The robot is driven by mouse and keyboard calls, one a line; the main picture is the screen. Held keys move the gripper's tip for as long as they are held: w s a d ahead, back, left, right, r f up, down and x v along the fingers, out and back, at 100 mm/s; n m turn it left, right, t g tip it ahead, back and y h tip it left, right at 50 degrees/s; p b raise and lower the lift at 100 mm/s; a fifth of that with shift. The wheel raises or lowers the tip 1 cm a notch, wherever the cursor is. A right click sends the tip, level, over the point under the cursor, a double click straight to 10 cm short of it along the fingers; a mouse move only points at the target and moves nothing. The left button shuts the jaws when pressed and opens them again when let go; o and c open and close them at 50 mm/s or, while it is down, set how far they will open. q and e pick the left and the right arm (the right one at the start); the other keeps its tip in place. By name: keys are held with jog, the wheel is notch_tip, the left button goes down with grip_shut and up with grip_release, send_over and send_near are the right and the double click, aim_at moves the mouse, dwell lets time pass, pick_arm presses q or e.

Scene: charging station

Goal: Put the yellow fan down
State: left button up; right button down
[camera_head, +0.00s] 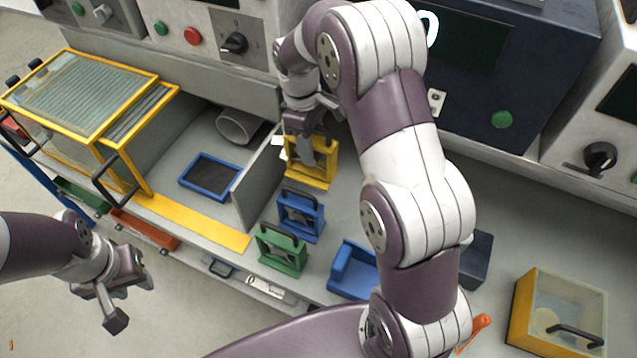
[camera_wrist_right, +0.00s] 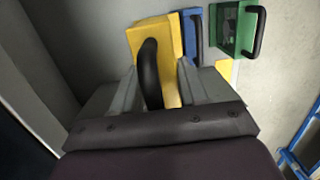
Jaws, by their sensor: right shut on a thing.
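The yellow fan (camera_head: 311,172) is a small upright yellow block with a black handle. It stands at or just above the grey bench top, behind the blue fan (camera_head: 300,214); I cannot tell whether it touches the surface. My right gripper (camera_head: 318,150) reaches down from above and is shut on it. In the right wrist view the yellow fan (camera_wrist_right: 152,36) shows between the fingers, its black handle in the jaws (camera_wrist_right: 160,85). My left gripper (camera_head: 127,300) hangs empty over the floor at the lower left, its fingers apart.
A green fan (camera_head: 283,250) stands in front of the blue one, forming a row. A grey partition (camera_head: 258,180) is left of the row. A blue-rimmed tray (camera_head: 210,178) and a yellow-framed glass cover (camera_head: 82,90) are further left. A blue holder (camera_head: 352,270) is right.

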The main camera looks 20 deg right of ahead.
jog(key=b, duration=0.5)
send_over(312, 179)
jog(key=w, duration=0.1)
jog(key=f, duration=0.5)
jog(key=shift+w+d+f, duration=0.1)
jog(key=shift+d+f, duration=0.1)
jog(key=shift+d, duration=0.05)
jog(key=f, duration=0.5)
jog(key=f+p, duration=0.1)
jog(key=f, duration=0.2)
jog(key=shift+w+d, duration=0.1)
jog(key=shift+w, duration=0.3)
jog(key=shift+d+f, duration=0.1)
jog(key=shift+f, duration=0.05)
jog(key=w+d+p, duration=0.1)
jog(key=w+d+f+p, duration=0.1)
jog(key=shift+w+d+f, duration=0.2)
jog(key=shift+w+d, duration=0.05)
jog(key=shift+w, duration=0.05)
jog(key=c, duration=0.6)
grip_release()
jog(key=shift+s+f, duration=0.1)
jog(key=shift+f, duration=0.05)
